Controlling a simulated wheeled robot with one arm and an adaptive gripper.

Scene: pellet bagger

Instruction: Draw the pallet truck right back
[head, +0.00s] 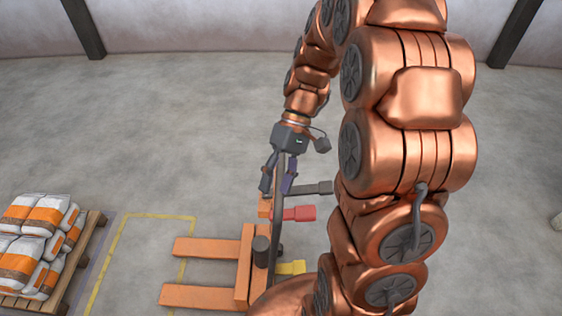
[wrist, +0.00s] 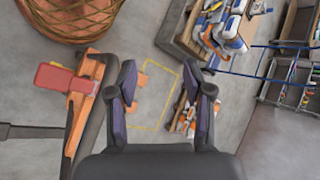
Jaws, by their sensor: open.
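The orange pallet truck (head: 245,265) stands on the floor in the head view, its two forks pointing left. A dark upright bar (head: 279,225) rises at its right end, with a dark grey grip-like part (head: 312,188), a red block (head: 298,213) and a yellow block (head: 291,267) to the right. My gripper (head: 277,189) points down in front of the bar's top, open. The truck's orange part and red block (wrist: 53,77) lie left of the fingers. My arm hides the truck's lower right.
A wooden pallet (head: 85,250) stacked with white and orange bags stands at the left. A yellow floor outline (head: 150,216) surrounds the fork area. The wrist view shows more stacked bags (wrist: 222,35), a blue rail (wrist: 265,72) and shelving (wrist: 300,75). Floor behind is clear.

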